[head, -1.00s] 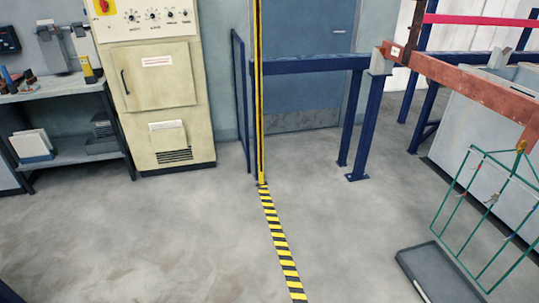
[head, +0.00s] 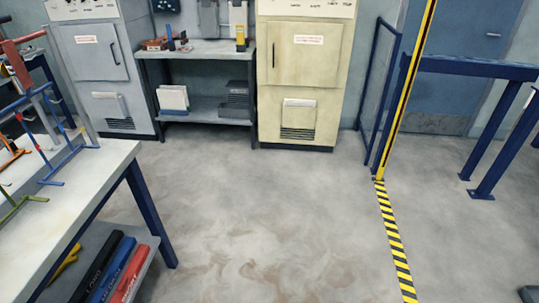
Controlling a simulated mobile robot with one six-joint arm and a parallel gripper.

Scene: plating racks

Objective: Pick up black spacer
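I cannot pick out a black spacer for certain. A long black piece (head: 97,268) lies on the lower shelf of the workbench (head: 98,165) at the left, beside a blue piece (head: 112,270) and a red piece (head: 132,272). I cannot tell whether it is the spacer. Coloured wire racks (head: 50,165) stand on the bench top, partly cut off by the left edge. My gripper is not in view.
A grey cabinet (head: 90,50), a shelf unit (head: 205,47) with small items, and a cream cabinet (head: 302,60) line the back wall. A yellow-black floor stripe (head: 392,235) and a blue frame (head: 470,68) are at the right. The floor (head: 270,220) between is clear.

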